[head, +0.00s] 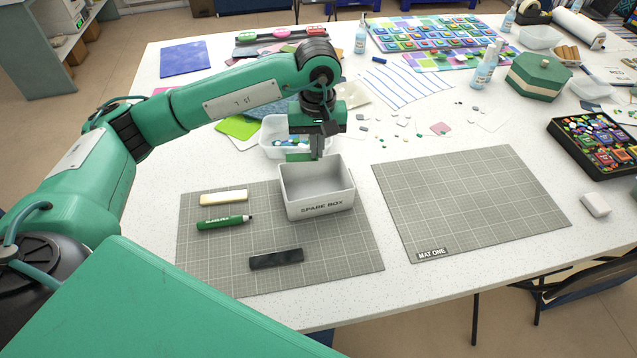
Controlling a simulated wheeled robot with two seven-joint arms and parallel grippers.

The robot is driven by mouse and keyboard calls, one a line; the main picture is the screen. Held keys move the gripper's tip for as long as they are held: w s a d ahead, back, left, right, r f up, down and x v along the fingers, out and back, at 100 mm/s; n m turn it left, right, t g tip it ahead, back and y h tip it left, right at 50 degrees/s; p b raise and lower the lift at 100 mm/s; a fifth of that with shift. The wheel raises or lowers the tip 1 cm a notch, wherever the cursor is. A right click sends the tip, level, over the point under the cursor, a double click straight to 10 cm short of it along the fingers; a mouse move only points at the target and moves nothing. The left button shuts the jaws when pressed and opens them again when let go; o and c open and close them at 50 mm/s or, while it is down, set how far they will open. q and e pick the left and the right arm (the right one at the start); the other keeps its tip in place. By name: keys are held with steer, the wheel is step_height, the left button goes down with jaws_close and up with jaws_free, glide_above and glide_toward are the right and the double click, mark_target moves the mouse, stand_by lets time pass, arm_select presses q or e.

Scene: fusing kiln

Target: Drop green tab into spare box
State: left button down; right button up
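The spare box (317,208), a white open box labelled "SPARE BOX", stands on the back right part of the left grey mat. Its visible inside looks empty. My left gripper (317,154) points down just above the box's back rim. It appears shut on the green tab (298,157), a small flat green piece sticking out to the left of the fingers. The tab is above the box's back left edge. The fingers hide part of it. My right gripper is not in view.
A cream bar (223,197), a green marker (224,222) and a black bar (276,259) lie on the left mat (215,275). A clear tub (270,150) stands behind the box. Mat one (470,200), on the right, is bare.

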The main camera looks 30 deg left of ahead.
arm_select(q)
steer(key=shift+s+f, duration=0.1)
steer(key=shift+f, duration=0.4)
step_height(320, 180, down, 4)
steer(key=shift+r+b, duration=0.15)
steer(key=shift+b, duration=0.3)
steer(key=shift+f, duration=0.3)
steer(key=c, duration=1.6)
jaws_free()
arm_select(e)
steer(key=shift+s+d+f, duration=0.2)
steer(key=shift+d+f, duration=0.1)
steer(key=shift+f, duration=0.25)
arm_select(q)
steer(key=shift+r, duration=0.1)
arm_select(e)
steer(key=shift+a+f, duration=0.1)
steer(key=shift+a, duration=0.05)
